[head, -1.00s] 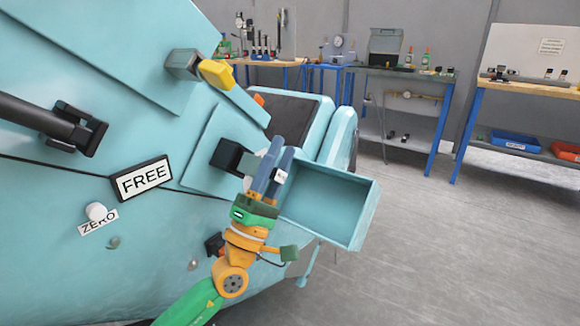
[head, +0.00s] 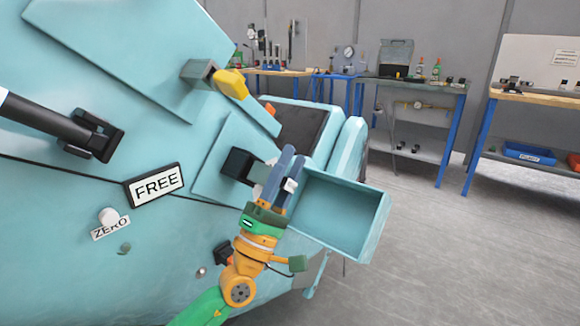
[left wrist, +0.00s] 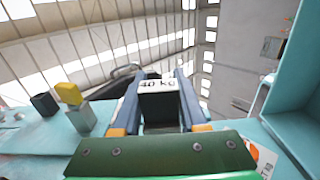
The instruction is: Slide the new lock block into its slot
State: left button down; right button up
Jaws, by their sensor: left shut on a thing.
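My left gripper (head: 285,170) has its blue fingers pointing up, in front of the teal machine body. In the left wrist view the gripper (left wrist: 158,90) is shut on a dark block, the lock block (left wrist: 157,103), with a white label reading "40 kg" between the fingers. In the head view the fingers mostly hide the block, and a small white patch (head: 290,185) shows at them. A black square housing (head: 237,165), perhaps the slot, stands on a teal panel just left of the fingers. Its opening cannot be made out. My right gripper is not in view.
An open teal tray (head: 335,212) sits close to the right of the gripper. A yellow-tipped handle (head: 231,83) stands above the housing. Workbenches stand behind; the floor at right is clear.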

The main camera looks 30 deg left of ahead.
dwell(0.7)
pick_arm(q)
jog(key=shift+w+a+b, duration=0.1)
jog(key=shift+a+b, duration=1.35)
jog(key=shift+a, duration=0.05)
jog(key=shift+a+f+b, duration=0.15)
jog(key=shift+a+b, duration=0.2)
jog(key=shift+a, duration=0.35)
jog(key=shift+a+f, duration=0.1)
jog(key=shift+a, duration=0.2)
jog(key=c, duration=0.7)
grip_release()
jog(key=shift+s+a+y, duration=0.1)
jog(key=shift+s+y, duration=0.1)
jog(key=shift+y, duration=0.1)
jog(key=o, duration=0.3)
jog(key=shift+o, duration=0.2)
jog(key=shift+s+b, duration=0.1)
jog(key=shift+b, duration=0.2)
